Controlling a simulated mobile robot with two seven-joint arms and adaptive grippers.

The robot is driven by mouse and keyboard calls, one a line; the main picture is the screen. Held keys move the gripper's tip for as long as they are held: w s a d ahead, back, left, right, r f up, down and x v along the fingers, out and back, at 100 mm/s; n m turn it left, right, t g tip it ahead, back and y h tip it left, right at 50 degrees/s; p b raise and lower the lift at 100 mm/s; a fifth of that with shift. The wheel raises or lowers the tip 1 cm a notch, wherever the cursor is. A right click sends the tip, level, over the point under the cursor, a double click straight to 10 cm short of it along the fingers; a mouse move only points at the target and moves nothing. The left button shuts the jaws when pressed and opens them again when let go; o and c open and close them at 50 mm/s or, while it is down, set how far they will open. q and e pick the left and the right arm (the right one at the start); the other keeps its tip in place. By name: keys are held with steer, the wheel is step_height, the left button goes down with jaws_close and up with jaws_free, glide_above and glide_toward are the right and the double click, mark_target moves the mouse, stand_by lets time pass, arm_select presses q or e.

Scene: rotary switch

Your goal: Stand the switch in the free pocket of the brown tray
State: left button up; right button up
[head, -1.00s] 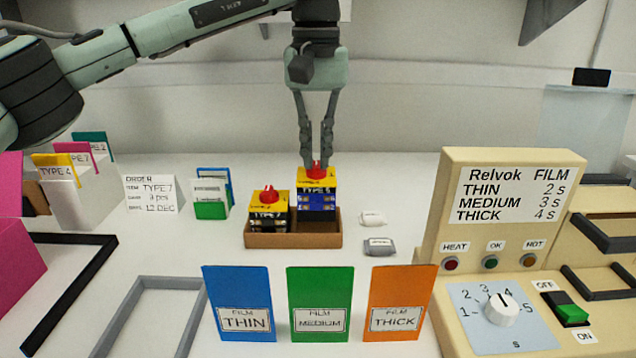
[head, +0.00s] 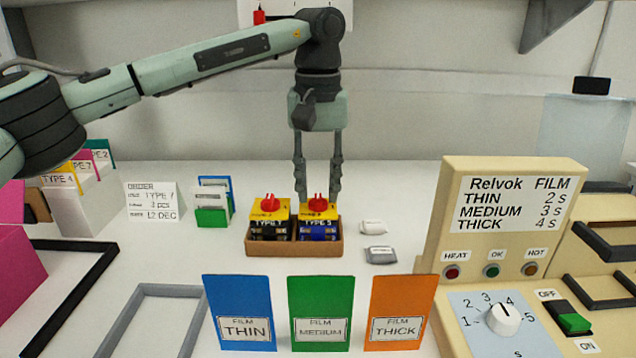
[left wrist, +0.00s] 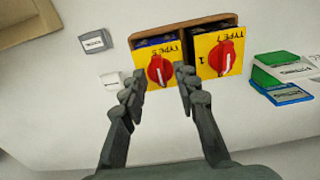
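The switch (head: 318,222) with a yellow top, red knob and blue body stands upright in the right pocket of the brown tray (head: 294,252). A second switch (head: 270,220), with a black body, stands in the left pocket. Both also show in the left wrist view, the blue one (left wrist: 158,66) nearer the fingers and the black one (left wrist: 217,55) beside it. My left gripper (head: 318,194) is open above the blue switch, its fingers apart and holding nothing. Its fingertips also show in the left wrist view (left wrist: 160,92). My right gripper is not in view.
Blue, green (head: 320,315) and orange film cards stand in front of the tray. Two small grey and white pieces (head: 380,254) lie to its right. The cream control box (head: 510,220) stands at the right. Card holders and an order card (head: 153,201) are at the left.

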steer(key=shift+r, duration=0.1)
arm_select(q)
steer(key=shift+r, duration=0.5)
step_height(320, 180, up, 11)
steer(key=shift+r+p, duration=0.15)
steer(key=shift+p, duration=0.15)
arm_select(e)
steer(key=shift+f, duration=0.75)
arm_select(q)
steer(key=shift+s, duration=0.1)
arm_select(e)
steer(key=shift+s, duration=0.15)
